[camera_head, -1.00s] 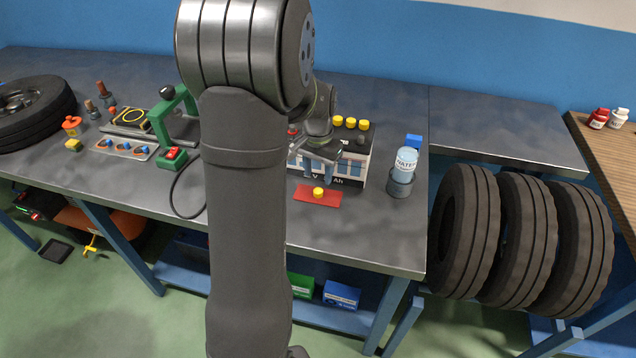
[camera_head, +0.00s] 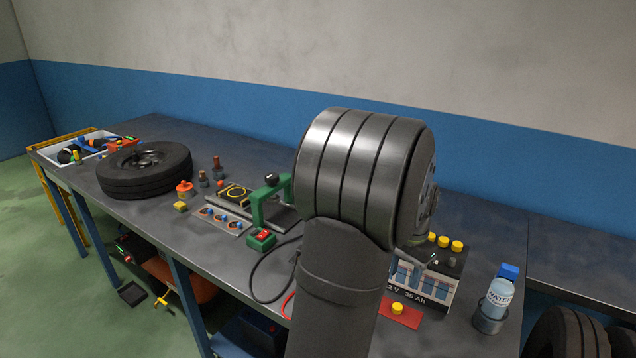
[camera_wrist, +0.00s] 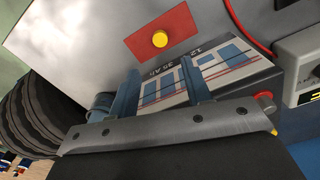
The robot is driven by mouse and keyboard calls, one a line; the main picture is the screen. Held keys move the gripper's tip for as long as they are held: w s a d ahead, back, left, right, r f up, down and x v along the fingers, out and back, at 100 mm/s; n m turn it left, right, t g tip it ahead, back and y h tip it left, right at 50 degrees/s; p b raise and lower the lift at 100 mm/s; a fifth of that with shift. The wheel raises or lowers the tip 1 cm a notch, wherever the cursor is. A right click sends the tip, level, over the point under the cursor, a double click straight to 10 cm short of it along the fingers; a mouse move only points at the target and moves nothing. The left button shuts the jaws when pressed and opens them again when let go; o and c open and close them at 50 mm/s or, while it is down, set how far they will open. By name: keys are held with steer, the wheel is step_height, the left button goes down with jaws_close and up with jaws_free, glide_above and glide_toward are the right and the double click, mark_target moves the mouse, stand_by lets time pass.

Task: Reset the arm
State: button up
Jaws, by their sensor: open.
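My gripper (camera_wrist: 158,92) shows in the wrist view with its two blue-grey fingers apart and nothing between them. It is over the front of the labelled battery (camera_wrist: 205,72). In the head view my arm hides most of the gripper. The battery (camera_head: 428,284) stands on the bench behind my arm, with several yellow caps on top. A red mat (camera_head: 408,317) with one yellow cap (camera_head: 397,308) on it lies in front of the battery, and the mat also shows in the wrist view (camera_wrist: 182,22).
A water bottle (camera_head: 498,292) stands in a grey holder at the right. A green press (camera_head: 268,200), a tyre (camera_head: 146,170) and a tray of tools (camera_head: 84,148) are to the left. Several tyres (camera_head: 570,335) are at lower right. Some cables lie on the bench.

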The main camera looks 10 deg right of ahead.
step_height(320, 180, down, 10)
steer(key=shift+f, duration=0.2)
steer(key=shift+r, duration=1.7)
steer(key=shift+f, duration=0.15)
